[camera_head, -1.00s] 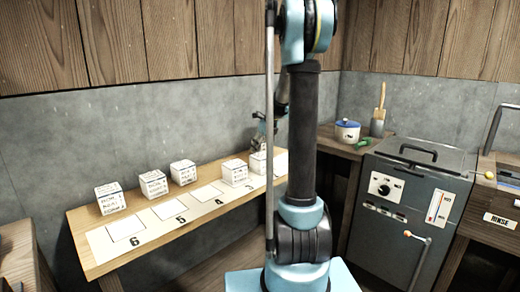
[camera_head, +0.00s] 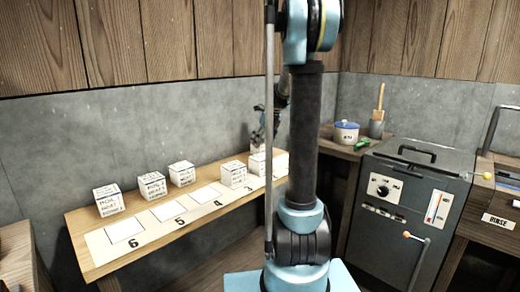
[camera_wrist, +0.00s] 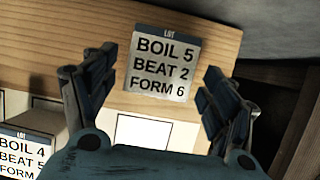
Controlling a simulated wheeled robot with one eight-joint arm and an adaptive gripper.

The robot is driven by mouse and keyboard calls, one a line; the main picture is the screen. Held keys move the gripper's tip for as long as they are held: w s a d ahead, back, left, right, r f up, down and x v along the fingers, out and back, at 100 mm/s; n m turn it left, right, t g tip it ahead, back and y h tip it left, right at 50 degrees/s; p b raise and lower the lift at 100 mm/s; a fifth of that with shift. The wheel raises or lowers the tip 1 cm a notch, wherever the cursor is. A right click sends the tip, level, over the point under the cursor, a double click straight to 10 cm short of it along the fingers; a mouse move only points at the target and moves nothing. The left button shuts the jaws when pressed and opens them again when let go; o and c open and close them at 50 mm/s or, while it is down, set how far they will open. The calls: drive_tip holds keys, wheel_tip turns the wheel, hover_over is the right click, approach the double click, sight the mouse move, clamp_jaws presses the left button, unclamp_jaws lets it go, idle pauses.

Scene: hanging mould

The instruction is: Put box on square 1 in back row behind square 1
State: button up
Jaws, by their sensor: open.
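In the wrist view a white box (camera_wrist: 162,66) with a label reading "BOIL 5 BEAT 2 FORM 6" sits on the wooden bench, beyond a white square (camera_wrist: 146,131). My gripper (camera_wrist: 160,64) is open, with one finger on each side of this box; finger contact cannot be told. The square's number is hidden by my gripper. A second box (camera_wrist: 24,152), labelled "BOIL 4 BEAT 5 FORM 6", is at the lower left. In the head view my arm hides the bench's right end, and my gripper (camera_head: 257,138) shows small and partly hidden there.
In the head view, several boxes stand on the bench (camera_head: 82,222): three in the back row (camera_head: 108,200) and others, including one (camera_head: 233,174), toward the right. Squares 6 (camera_head: 124,230), 5 and 4 are bare. The grey wall (camera_head: 130,120) rises close behind.

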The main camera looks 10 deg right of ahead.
drive_tip(key=v, duration=0.7)
drive_tip(key=shift+r, duration=0.15)
drive_tip(key=shift+s, duration=0.1)
